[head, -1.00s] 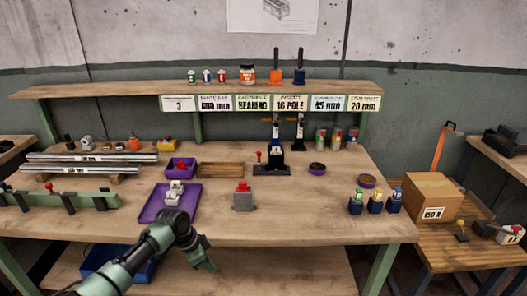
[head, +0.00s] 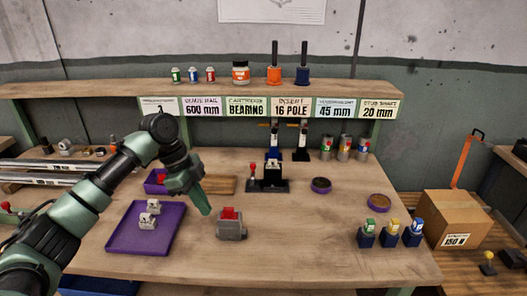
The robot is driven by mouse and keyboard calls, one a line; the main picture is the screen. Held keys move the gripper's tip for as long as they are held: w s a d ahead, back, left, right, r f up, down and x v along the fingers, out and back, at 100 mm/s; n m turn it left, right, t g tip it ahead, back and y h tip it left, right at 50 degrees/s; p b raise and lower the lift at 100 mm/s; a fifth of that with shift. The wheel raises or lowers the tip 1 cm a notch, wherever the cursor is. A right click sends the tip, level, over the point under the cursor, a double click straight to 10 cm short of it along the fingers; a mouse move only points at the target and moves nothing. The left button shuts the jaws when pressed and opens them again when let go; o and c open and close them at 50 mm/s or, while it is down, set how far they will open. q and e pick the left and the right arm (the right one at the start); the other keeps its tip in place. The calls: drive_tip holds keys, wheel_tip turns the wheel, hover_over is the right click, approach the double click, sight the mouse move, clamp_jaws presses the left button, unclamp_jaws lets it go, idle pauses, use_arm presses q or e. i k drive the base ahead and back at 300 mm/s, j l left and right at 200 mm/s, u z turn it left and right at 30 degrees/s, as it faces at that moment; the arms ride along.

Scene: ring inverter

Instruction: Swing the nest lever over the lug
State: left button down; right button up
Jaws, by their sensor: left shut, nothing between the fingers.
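A dark fixture (head: 268,186) stands mid-bench, with a red-knobbed lever (head: 252,174) upright at its left side and a blue-and-black upright unit behind its block. Nearer me stands a grey block (head: 231,230) with a red top (head: 229,213). I cannot tell for sure which of these carries the nest lever, and I cannot make out the lug. My left gripper (head: 206,211) comes in from the left, pointing down, its green fingers shut and empty. It appears just left of the grey block and in front of the dark fixture, with no visible contact. My right gripper is out of view.
A purple tray (head: 118,246) with pale metal parts lies left of the grey block; a small purple bin (head: 153,186) is partly behind my arm. Bench between is clear.

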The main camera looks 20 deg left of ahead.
sight(253, 166)
drive_tip(key=i, duration=1.2)
